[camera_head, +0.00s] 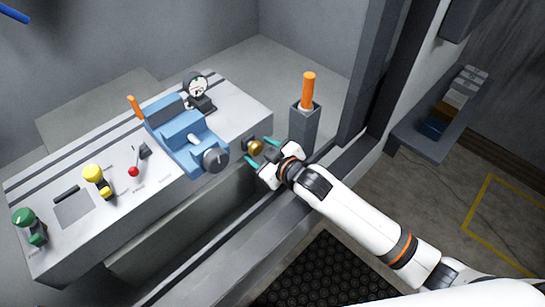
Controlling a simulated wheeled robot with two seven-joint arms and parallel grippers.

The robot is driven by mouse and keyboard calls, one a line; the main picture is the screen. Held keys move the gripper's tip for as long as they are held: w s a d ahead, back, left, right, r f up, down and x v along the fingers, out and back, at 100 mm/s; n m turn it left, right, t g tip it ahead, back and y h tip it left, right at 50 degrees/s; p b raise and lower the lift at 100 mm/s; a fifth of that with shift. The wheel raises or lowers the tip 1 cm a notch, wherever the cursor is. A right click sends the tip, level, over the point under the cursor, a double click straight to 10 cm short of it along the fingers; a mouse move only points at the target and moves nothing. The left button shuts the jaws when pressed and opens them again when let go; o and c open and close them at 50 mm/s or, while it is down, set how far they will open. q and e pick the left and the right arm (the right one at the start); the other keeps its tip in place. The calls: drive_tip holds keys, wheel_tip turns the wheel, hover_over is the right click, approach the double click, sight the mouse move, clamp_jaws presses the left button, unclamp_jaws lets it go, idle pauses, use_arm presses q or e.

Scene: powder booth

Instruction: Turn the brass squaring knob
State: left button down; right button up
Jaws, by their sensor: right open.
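The brass squaring knob (256,147) is a small round gold knob on the right part of the grey bench's front side. My right gripper (260,150) comes in from the right, its two green-tipped fingers spread with one above and one below the knob. The fingers look apart from each other; whether either touches the knob I cannot tell. My left gripper is not in view.
The grey bench (120,226) carries a blue vise (183,140), a dial gauge (196,88), a red-tipped lever (134,171), a yellow knob (93,173) and a green knob (24,217). A grey holder (304,128) with an orange handle (308,88) stands close behind my right gripper. A dark frame post (372,75) rises at right.

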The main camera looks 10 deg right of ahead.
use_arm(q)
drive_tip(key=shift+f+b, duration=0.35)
use_arm(e)
drive_tip(key=v, duration=1.1)
drive_tip(key=shift+s, duration=0.15)
drive_tip(key=shift+d, duration=0.1)
